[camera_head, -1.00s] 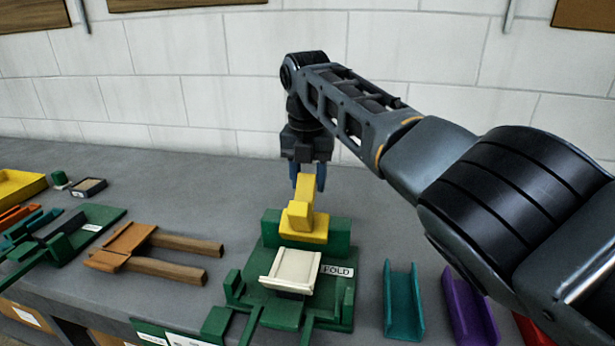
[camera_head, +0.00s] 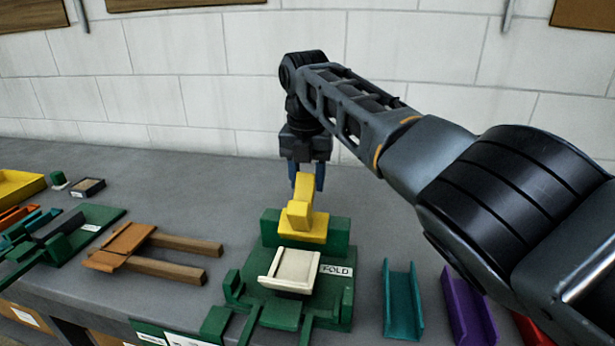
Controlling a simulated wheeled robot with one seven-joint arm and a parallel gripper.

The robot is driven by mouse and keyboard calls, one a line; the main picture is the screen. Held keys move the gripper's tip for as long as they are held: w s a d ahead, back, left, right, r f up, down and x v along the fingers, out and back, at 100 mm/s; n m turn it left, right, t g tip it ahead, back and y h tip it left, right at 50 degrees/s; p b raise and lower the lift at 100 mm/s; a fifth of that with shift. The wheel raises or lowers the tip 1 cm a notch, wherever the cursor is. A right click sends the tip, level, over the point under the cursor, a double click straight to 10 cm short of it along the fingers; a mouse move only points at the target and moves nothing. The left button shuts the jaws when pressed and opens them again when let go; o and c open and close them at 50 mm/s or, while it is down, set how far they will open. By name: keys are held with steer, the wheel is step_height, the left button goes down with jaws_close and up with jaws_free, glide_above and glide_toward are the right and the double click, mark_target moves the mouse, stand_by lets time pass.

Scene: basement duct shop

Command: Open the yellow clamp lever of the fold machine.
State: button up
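The green fold machine (camera_head: 265,310) stands on the bench at the centre front, with a "FOLD" label (camera_head: 336,270) on it. Its yellow clamp lever (camera_head: 303,188) rises from a yellow block at the back of the machine and stands up toward my gripper. A cream channel-shaped piece (camera_head: 289,270) sits on the machine in front of the lever. My gripper (camera_head: 307,182) points down just behind the top of the lever. Its blue fingers show on both sides of the lever top. The lever hides part of them, so I cannot tell whether they touch it.
A teal channel (camera_head: 402,300) and a purple channel (camera_head: 468,305) lie right of the machine. Another green machine (camera_head: 100,215) and a yellow tray (camera_head: 18,185) are farther left. The bench behind is clear.

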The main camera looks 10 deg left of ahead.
steer(key=shift+o, duration=1.4)
steer(key=shift+s+f, duration=0.1)
steer(key=shift+f, duration=0.3)
steer(key=shift+o, duration=0.5)
steer(key=shift+r, duration=0.15)
steer(key=shift+s+r+b, duration=0.15)
steer(key=shift+r+b, duration=0.15)
steer(key=shift+r, duration=1.65)
steer(key=shift+s+r+b, duration=0.15)
steer(key=shift+r+b, duration=0.1)
steer(key=shift+r, duration=1.65)
steer(key=shift+c, duration=0.4)
